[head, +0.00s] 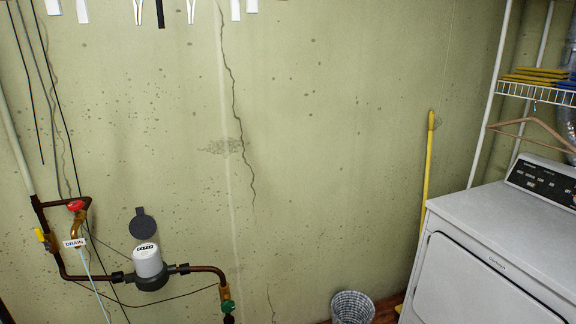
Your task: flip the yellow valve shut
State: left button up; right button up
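The yellow valve (43,236) is a small yellow handle at the far left of the head view. It sits on the left vertical stretch of dark copper pipe (47,220), low on the wall. It looks roughly in line with the pipe, but it is too small to be sure of its angle. Just to its right is a red-handled tap (76,206) with a white "DRAIN" tag (74,243). Neither of my grippers shows in the head view, and nothing touches the yellow valve.
A grey and white water meter (148,264) sits on the pipe, with a green-handled valve (227,306) further right. Thin cables hang near the pipes. A white dryer (492,262), a wire basket (352,308) and a yellow pole (428,165) stand right. The middle wall is bare.

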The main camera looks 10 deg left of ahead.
aim_at(41, 236)
jog(key=u, duration=1.25)
